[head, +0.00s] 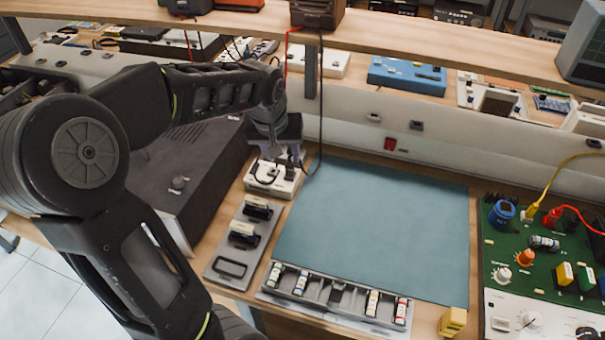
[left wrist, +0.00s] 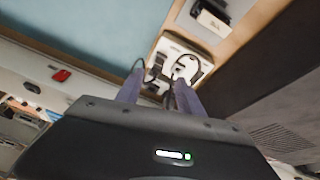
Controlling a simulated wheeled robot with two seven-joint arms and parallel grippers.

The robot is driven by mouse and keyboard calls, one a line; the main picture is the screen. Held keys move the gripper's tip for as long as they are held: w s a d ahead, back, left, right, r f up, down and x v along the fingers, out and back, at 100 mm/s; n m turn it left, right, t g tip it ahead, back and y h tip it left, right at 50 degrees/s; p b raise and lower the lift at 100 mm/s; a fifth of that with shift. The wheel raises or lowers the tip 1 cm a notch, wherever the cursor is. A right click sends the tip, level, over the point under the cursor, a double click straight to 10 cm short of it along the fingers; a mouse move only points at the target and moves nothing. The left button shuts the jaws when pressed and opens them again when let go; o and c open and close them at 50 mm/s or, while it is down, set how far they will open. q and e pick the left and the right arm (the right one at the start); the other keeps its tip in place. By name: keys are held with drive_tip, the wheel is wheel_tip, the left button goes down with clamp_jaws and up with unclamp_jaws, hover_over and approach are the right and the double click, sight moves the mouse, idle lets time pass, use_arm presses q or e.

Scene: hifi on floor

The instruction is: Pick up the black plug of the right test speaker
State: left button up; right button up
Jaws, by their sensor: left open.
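A white socket box (head: 273,181) stands at the back left of the bench, beside the blue-green mat. Dark plugs with black cords sit on it, partly hidden by my gripper. A black cable hangs from the brown box-shaped speaker (head: 316,13) on the shelf and loops down to the socket box. My left gripper (head: 277,150) is just above the box, pointing down. In the left wrist view its two fingers (left wrist: 158,93) are apart, with the white box (left wrist: 180,62) and dark plugs beyond their tips. I cannot tell which plug belongs to which speaker. My right gripper is out of view.
The mat (head: 375,230) is bare. A dark hifi unit (head: 190,165) stands close left of the socket box. A grey holder (head: 233,268) and a parts tray (head: 335,300) lie in front. A green circuit board (head: 520,255) is at right. The shelf (head: 430,38) overhangs behind.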

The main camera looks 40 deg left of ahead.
sight(289, 165)
use_arm(q)
drive_tip(key=m, duration=0.1)
drive_tip(key=w+m, duration=0.1)
drive_tip(key=m, duration=0.1)
drive_tip(key=shift+t, duration=0.3)
drive_tip(key=shift+x, duration=1.2)
drive_tip(key=shift+f, duration=0.1)
drive_tip(key=p+x, duration=0.1)
drive_tip(key=x, duration=0.4)
drive_tip(key=shift+s+f, duration=0.15)
